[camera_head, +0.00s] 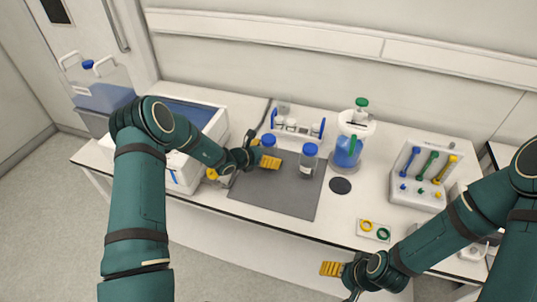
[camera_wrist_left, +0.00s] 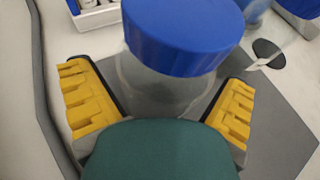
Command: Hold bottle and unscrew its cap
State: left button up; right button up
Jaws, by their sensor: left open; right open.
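One clear bottle (camera_wrist_left: 165,85) with a wide blue cap (camera_head: 268,140) stands between the fingers of my left gripper (camera_head: 263,152); in the head view its body is mostly hidden behind a finger. In the left wrist view the yellow finger pads stand apart on either side of it, and I cannot tell whether either touches. A second blue-capped bottle (camera_head: 308,161) stands upright on the grey mat, to the right of this gripper and apart from it. My right gripper (camera_head: 333,270) is open and empty, off the table's front edge.
A rack with small bottles (camera_head: 292,127) and a blue reactor vessel (camera_head: 350,145) stand behind the grey mat (camera_head: 270,198). A black disc (camera_head: 340,185) lies right of it. A tool stand (camera_head: 417,190) and ring tray (camera_head: 373,231) are further right. The mat's front is clear.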

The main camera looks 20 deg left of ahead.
aim_at(269, 138)
pick_arm(q)
jog(key=c, duration=1.3)
jog(key=shift+r, duration=0.15)
notch_tip(269, 138, up, 10)
jog(key=shift+f+p, duration=0.15)
jog(key=shift+p, duration=0.4)
jog(key=o, duration=0.6)
jog(key=c, duration=0.6)
